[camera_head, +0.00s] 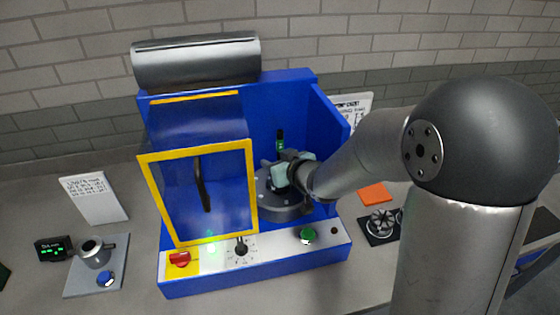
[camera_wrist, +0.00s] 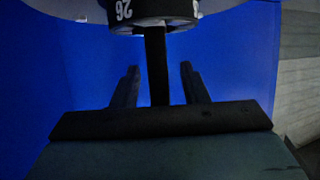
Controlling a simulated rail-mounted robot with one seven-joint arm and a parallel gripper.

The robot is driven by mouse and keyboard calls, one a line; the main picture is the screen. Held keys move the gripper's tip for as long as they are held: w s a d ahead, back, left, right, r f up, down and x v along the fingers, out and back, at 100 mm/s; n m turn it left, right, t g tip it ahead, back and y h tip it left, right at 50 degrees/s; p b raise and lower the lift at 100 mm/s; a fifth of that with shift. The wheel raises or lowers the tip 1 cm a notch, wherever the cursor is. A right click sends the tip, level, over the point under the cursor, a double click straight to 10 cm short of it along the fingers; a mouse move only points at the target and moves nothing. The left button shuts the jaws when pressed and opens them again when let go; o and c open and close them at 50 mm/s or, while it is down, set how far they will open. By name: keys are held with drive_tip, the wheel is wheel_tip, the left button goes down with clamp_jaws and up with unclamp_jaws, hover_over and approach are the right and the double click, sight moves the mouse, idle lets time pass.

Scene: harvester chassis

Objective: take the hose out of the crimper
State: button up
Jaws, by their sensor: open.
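The crimper (camera_head: 316,95) is a blue cabinet on the bench, and my arm reaches into its right side. A black hose (camera_head: 280,134) shows upright above my gripper (camera_head: 283,170), with a green part below its top. In the wrist view the hose (camera_wrist: 157,68) runs from a dark numbered die ring (camera_wrist: 145,12) down between the two fingers of my gripper (camera_wrist: 158,85). The fingers are open, with a gap on both sides of the hose. The round grey crimping head (camera_head: 282,208) is partly hidden by my gripper and wrist.
A yellow-framed clear door (camera_head: 252,185) stands at the crimper's left front, leaving the right side open. Front controls include a red switch (camera_head: 180,259), a dial (camera_head: 241,246) and a green button (camera_head: 307,236). A blue side wall (camera_head: 330,118) is close to my arm.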

clamp_jaws()
